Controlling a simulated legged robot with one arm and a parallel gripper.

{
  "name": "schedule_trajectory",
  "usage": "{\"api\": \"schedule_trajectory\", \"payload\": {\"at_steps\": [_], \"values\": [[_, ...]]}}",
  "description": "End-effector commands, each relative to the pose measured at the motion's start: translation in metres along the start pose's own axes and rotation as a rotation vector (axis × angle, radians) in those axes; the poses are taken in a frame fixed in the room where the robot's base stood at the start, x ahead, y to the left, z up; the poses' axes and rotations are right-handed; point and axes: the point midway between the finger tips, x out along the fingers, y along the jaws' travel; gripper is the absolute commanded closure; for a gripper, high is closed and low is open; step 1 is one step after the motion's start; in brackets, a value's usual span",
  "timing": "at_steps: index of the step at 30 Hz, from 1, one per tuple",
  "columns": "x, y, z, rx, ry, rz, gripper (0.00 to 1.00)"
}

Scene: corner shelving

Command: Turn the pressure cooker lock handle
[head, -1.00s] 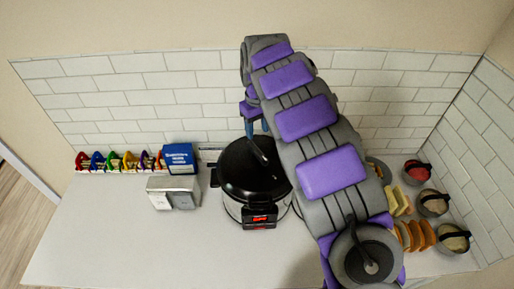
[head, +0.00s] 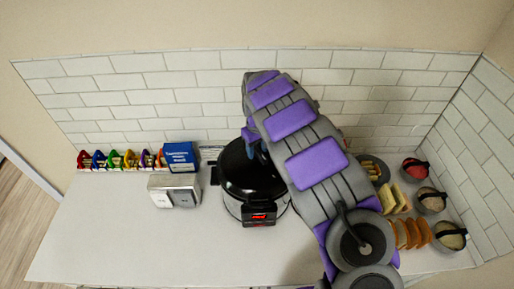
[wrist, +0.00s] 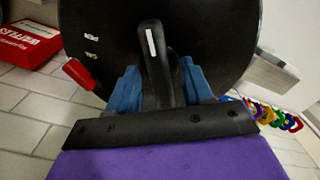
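The pressure cooker (head: 252,184) stands on the counter with a round black lid (head: 240,170) and a lit red display (head: 259,216). In the wrist view the black lid (wrist: 215,35) fills the upper middle, with the black lock handle (wrist: 154,50) rising from it and a white stripe on top. My gripper (wrist: 159,68) has its two blue fingers on either side of the handle, with gaps visible, so it is open around it. A red tab (wrist: 82,74) is at the lid's left edge. In the head view my arm hides most of the gripper and handle.
A blue box (head: 181,156) and a metal two-part container (head: 174,190) stand left of the cooker, with several coloured clips (head: 115,160) along the wall. Bread slices (head: 410,233) and strapped bowls (head: 432,200) are on the right. The front left counter is clear.

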Motion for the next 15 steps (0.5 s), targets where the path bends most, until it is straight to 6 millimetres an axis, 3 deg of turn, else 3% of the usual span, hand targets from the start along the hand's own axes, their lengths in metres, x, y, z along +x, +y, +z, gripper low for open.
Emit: {"api": "schedule_trajectory", "payload": {"at_steps": [2,15], "values": [[-0.0001,0.0002,-0.0001,0.0,0.0,0.0,0.58],[-0.0003,-0.0006,-0.0007,0.0,0.0,0.001,1.0]]}}
